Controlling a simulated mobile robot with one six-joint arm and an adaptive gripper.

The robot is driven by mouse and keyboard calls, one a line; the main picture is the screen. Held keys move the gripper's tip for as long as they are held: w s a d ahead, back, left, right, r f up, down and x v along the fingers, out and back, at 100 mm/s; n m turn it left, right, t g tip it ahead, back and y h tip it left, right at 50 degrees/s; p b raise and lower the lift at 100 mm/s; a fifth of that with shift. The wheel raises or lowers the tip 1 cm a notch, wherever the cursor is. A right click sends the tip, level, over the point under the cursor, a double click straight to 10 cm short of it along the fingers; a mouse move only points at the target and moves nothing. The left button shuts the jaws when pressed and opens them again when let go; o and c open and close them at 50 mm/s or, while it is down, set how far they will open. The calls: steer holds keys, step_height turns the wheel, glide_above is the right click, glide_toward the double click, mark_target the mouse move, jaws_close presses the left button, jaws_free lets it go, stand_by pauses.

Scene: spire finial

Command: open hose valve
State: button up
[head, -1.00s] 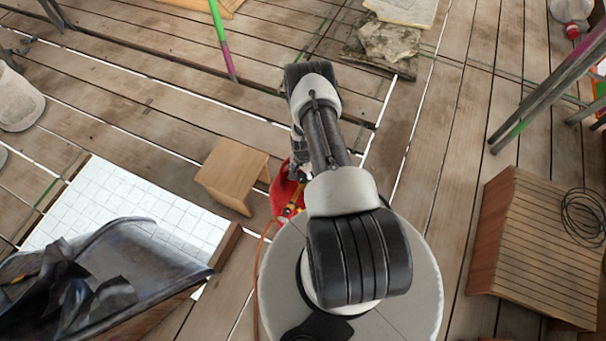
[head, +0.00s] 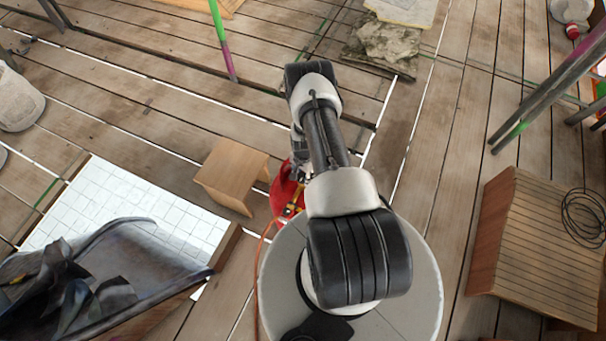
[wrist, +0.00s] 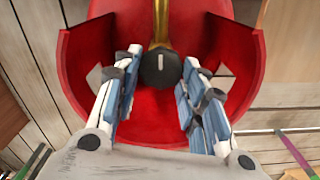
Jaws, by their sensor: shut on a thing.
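In the wrist view, the valve's round black knob (wrist: 160,70) with a short white mark sits on a brass pipe (wrist: 161,22). The white mark lines up with the pipe. Behind it is a red housing (wrist: 105,35) with raised side walls. My gripper (wrist: 163,57) is shut on the knob, one blue-padded finger on each side. In the head view the red housing (head: 284,192) shows left of my arm, with a yellow piece by it. My arm and base hide most of it, and the knob cannot be made out there.
A small wooden stool (head: 232,175) stands just left of the red housing. White tiles (head: 130,215) and a dark wheelbarrow-like tray (head: 130,265) lie at lower left. A slatted wooden box (head: 535,245) with a coiled cable (head: 585,215) stands at right. An orange hose runs beside my base.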

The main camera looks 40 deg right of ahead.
mark_target(302, 176)
steer(key=n+b, duration=0.3)
steer(key=n, duration=0.3)
steer(key=shift+w+f+b, duration=0.1)
steer(key=shift+b, duration=0.25)
steer(key=n+b, duration=0.2)
steer(key=n, duration=0.3)
steer(key=shift+a+n, duration=0.1)
steer(key=shift+n, duration=0.3)
steer(key=o, duration=1.1)
step_height(302, 176, up, 12)
steer(key=shift+r, duration=0.15)
